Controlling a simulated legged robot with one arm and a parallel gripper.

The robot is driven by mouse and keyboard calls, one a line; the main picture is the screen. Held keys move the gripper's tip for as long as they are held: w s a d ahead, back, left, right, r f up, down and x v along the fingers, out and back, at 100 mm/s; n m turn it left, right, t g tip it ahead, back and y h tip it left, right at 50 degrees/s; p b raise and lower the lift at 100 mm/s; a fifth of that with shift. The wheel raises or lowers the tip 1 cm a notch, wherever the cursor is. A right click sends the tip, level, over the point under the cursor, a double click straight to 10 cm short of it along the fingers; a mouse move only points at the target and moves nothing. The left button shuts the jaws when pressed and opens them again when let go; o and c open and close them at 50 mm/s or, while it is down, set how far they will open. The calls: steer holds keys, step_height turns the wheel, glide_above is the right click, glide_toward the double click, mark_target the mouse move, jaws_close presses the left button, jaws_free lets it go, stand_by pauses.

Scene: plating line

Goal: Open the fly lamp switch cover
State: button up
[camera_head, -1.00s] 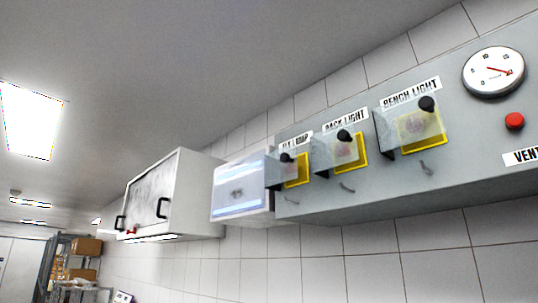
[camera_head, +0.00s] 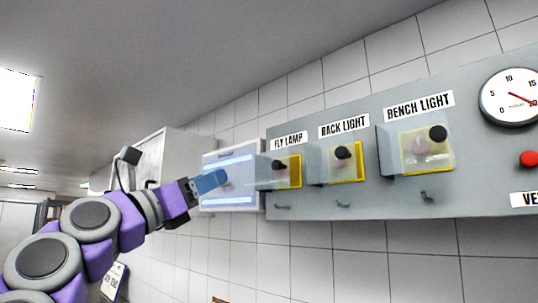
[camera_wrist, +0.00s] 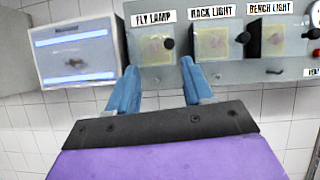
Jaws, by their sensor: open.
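The fly lamp switch cover (camera_head: 280,171) is a clear, yellow-edged cover with a black knob, under the FLY LAMP label at the left end of the grey panel. It looks closed over its switch. It also shows in the wrist view (camera_wrist: 153,50), beyond and above my fingertips. My gripper (camera_head: 222,178) is open and empty, in front of the fly lamp unit, left of the cover in the head view. In the wrist view my two blue fingers (camera_wrist: 160,72) are spread apart below the cover, with nothing between them.
The rack light cover (camera_head: 343,163) and bench light cover (camera_head: 425,150) are to the right on the same panel (camera_head: 300,205). A glowing fly lamp unit (camera_head: 245,198) is at the panel's left. A gauge (camera_head: 512,98) and red button (camera_head: 529,158) are far right. Small hooks stick out below the covers.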

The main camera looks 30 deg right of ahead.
steer(key=f+m+g, duration=0.1)
steer(key=p, duration=0.8)
glide_toward(274, 165)
steer(key=shift+y, duration=0.3)
steer(key=x, duration=0.6)
steer(key=shift+d+r, duration=0.15)
steer(key=shift+r, duration=0.35)
steer(key=shift+x, duration=0.85)
steer(key=shift+w+f, duration=0.1)
steer(key=shift+f, duration=0.05)
jaws_close()
